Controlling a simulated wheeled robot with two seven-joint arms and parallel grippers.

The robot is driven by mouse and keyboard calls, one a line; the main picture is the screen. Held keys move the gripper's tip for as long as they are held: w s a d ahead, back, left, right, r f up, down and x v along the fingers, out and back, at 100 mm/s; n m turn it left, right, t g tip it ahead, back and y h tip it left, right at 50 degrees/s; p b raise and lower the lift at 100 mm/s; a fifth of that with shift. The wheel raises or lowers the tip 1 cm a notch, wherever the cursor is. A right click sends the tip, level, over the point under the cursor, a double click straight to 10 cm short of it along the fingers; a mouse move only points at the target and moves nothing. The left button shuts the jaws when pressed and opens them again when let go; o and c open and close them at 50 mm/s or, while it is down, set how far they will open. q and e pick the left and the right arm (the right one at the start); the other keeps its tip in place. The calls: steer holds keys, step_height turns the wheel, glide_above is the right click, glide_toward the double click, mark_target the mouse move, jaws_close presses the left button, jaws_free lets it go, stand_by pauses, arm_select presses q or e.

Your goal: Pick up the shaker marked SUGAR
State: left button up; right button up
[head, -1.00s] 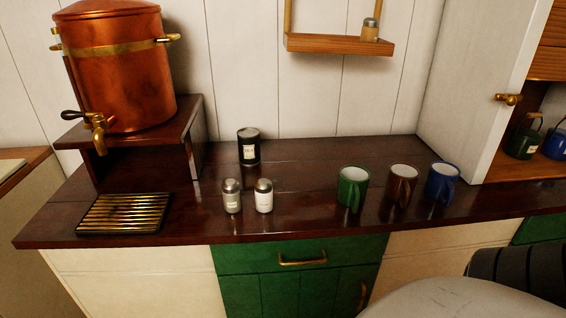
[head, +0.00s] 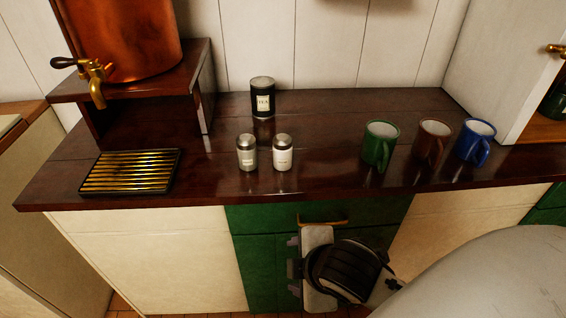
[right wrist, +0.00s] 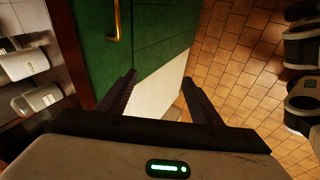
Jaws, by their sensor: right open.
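Two small shakers stand upright side by side near the counter's front edge. The left shaker (head: 247,153) looks grey with a metal top, and the right shaker (head: 283,153) is whiter with a metal top. Their labels are too small to read, so I cannot tell which says SUGAR. Both also show, turned sideways, at the left of the right wrist view, an upper one (right wrist: 24,64) and a lower one (right wrist: 38,101). My right gripper (right wrist: 158,80) is open and empty, below the counter top in front of the green cabinet. My left gripper is not in view.
A black TEA canister (head: 263,97) stands behind the shakers. Green (head: 379,145), brown (head: 432,143) and blue (head: 474,142) mugs stand to the right. A drip tray (head: 130,171) and copper urn (head: 120,40) are left. A brass drawer handle (head: 323,221) sticks out below the counter edge.

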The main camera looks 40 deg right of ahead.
steer(key=w+d+r+n+t+h, duration=0.2)
steer(key=w+d+r+n+t, duration=0.15)
steer(key=w+r+n, duration=0.7)
steer(key=n+t+h, duration=0.2)
steer(key=n, duration=0.7)
glide_toward(284, 147)
steer(key=w+f, duration=0.1)
steer(key=f, duration=0.1)
steer(key=shift+t, duration=0.25)
steer(key=x, duration=0.4)
steer(key=shift+w+d+r, duration=0.1)
steer(key=shift+w+d, duration=0.1)
steer(key=shift+w, duration=0.15)
steer(key=x, duration=0.4)
steer(key=shift+w+d+r, duration=0.15)
steer(key=shift+w+d, duration=0.15)
steer(key=shift+d, duration=0.2)
steer(key=shift+w+d+f, duration=0.2)
steer(key=shift+w, duration=0.25)
steer(key=c, duration=1.2)
